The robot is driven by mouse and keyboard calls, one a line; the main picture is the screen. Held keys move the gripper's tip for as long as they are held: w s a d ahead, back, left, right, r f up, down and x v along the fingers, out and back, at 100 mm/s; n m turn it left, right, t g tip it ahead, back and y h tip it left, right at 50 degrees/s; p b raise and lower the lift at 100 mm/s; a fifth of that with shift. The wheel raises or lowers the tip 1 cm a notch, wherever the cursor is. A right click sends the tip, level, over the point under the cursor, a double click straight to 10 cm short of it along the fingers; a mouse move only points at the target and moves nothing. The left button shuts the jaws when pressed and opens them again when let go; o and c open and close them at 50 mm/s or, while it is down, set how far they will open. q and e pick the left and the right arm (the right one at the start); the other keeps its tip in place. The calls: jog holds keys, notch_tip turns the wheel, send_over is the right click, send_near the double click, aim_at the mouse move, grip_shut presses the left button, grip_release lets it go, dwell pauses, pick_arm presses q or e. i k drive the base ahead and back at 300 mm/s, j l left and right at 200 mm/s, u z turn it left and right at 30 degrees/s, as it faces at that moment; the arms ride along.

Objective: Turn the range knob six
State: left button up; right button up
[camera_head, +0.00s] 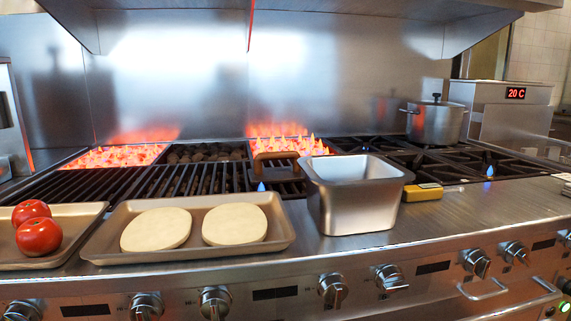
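The range's front panel (255,312) runs along the bottom of the head view and carries a row of several silver knobs. Knobs show at the left (146,306), near the middle (333,290), right of the middle (391,279), and further right (477,263) and (516,252). The leftmost knob (20,310) is partly cut off by the frame. The knob markings are too small to read, so I cannot tell which one is numbered six. Neither of my grippers is in view.
A baking tray (108,258) with two pale dough rounds, a tray with two tomatoes (39,236), a deep steel pan (355,205) and a yellow-handled tool (422,192) lie behind the knobs. Flames (115,156) burn on the grill. A lidded pot (436,123) stands at the back right. Handles (484,292) project below the right knobs.

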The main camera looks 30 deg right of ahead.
aim_at(390, 278)
jog(key=z, duration=0.4)
jog(key=k+z, duration=0.15)
jog(key=z, duration=0.25)
jog(key=l+z, duration=0.1)
jog(key=z, duration=0.25)
